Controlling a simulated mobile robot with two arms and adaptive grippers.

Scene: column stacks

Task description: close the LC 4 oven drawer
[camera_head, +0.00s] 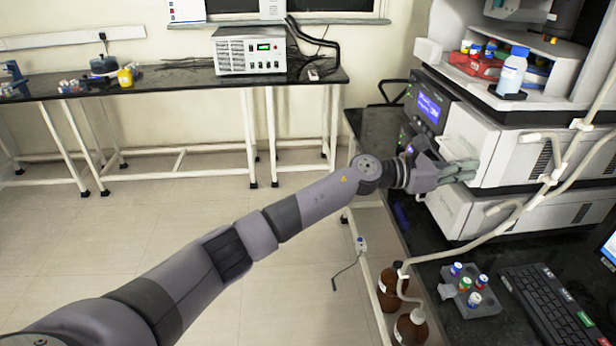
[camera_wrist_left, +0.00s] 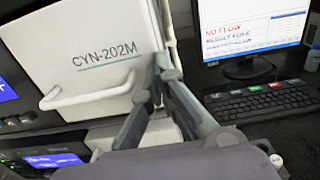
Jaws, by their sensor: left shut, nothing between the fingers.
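The instrument stack stands at the right in the head view. Its white front panel (camera_head: 460,133), beside a dark panel with a lit blue display (camera_head: 429,107), faces my left gripper. In the left wrist view this panel, marked CYN-202M (camera_wrist_left: 100,65), has a white bar handle (camera_wrist_left: 92,95) low on it. No LC 4 label is readable, and how far the drawer stands out is unclear. My left gripper (camera_head: 470,171) is shut and empty at the panel's lower part; its fingertips (camera_wrist_left: 163,62) are by the panel's right edge. Contact cannot be told. My right gripper is out of view.
A second white module (camera_head: 460,212) sits below. Pale tubing (camera_head: 549,180) hangs across the stack's front. A vial rack (camera_head: 471,292), a keyboard (camera_head: 548,303) and a monitor (camera_wrist_left: 250,30) stand on the bench. Brown bottles (camera_head: 391,286) stand beside it. The floor at left is clear.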

